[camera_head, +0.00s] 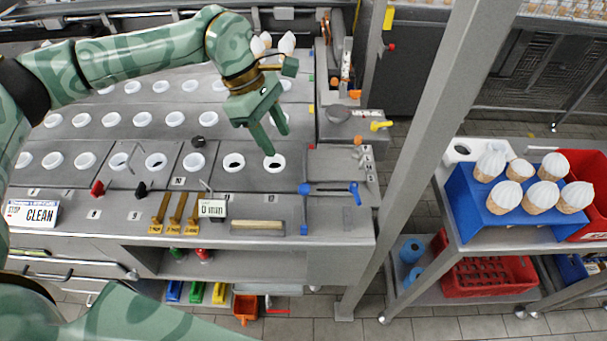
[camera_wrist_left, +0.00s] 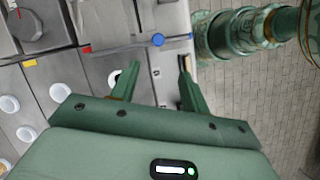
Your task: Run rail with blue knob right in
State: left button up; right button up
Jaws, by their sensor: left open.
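Blue parts show at the right end of the counter in the head view: a round blue knob (camera_head: 304,188), with a thin dark rail (camera_head: 330,190) running right from it to a blue lever-like end (camera_head: 353,190). I cannot tell how far the rail is in. My left gripper (camera_head: 278,144) is open and empty, fingers pointing down, above and to the left of the knob, over the row of white cups. In the left wrist view, a blue knob (camera_wrist_left: 157,39) shows just beyond the gap between the open fingertips (camera_wrist_left: 160,65). My right gripper is out of view.
White round cups (camera_head: 275,162) sit in rows across the counter. A grey post (camera_head: 410,150) rises to the right, before a cart with a blue cone rack (camera_head: 480,205).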

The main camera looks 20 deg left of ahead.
pick_arm(q)
send_near(304, 187)
jog(key=x, duration=0.7)
jog(key=shift+s+d+f, duration=0.1)
jog(key=shift+f, duration=0.15)
jog(key=shift+d+f, duration=0.25)
jog(key=shift+f, duration=0.3)
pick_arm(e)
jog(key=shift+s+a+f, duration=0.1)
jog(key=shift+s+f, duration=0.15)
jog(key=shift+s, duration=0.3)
